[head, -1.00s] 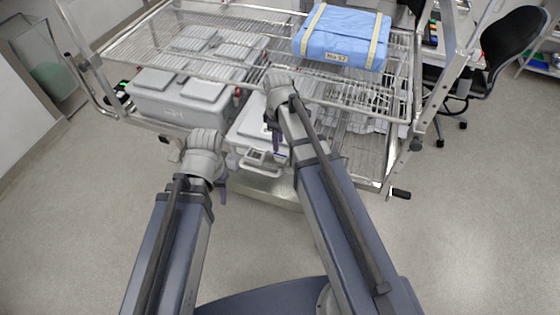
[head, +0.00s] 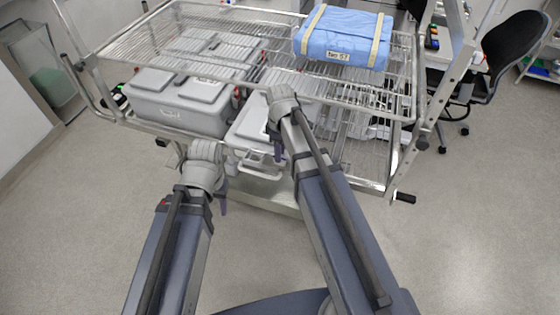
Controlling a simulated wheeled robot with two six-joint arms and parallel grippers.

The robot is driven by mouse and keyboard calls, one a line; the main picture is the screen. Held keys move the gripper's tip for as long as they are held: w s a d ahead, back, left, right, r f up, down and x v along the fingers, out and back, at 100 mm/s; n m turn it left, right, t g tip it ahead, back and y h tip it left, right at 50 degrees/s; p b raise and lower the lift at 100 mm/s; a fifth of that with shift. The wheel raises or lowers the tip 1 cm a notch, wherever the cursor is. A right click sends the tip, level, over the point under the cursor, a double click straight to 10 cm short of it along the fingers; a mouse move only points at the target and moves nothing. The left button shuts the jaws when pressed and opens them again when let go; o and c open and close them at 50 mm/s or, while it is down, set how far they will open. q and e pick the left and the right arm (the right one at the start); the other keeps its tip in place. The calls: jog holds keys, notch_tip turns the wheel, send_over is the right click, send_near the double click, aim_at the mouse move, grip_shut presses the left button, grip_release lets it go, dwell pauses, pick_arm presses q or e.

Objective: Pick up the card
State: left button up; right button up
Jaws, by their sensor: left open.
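I cannot make out a loose card in the head view. A white label reading "No 57" (head: 338,55) is on the front of a blue wrapped pack (head: 345,30), which lies on the upper wire shelf. My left gripper (head: 223,196) is mostly hidden behind its wrist; only a small purple part shows, in front of the rack, and it is open. My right gripper (head: 279,150) is also mostly hidden behind its arm, in front of a light grey container; I cannot see its fingertips or anything held.
A wire rack cart (head: 292,187) stands before me. Its lower level holds grey lidded containers (head: 180,110), with a lighter one (head: 247,125) in the middle. A black chair (head: 505,60) stands to the right. The floor (head: 470,230) at right is clear.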

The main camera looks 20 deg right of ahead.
jog(key=shift+f, duration=0.15)
grip_shut()
jog(key=shift+s, duration=0.1)
dwell(0.8)
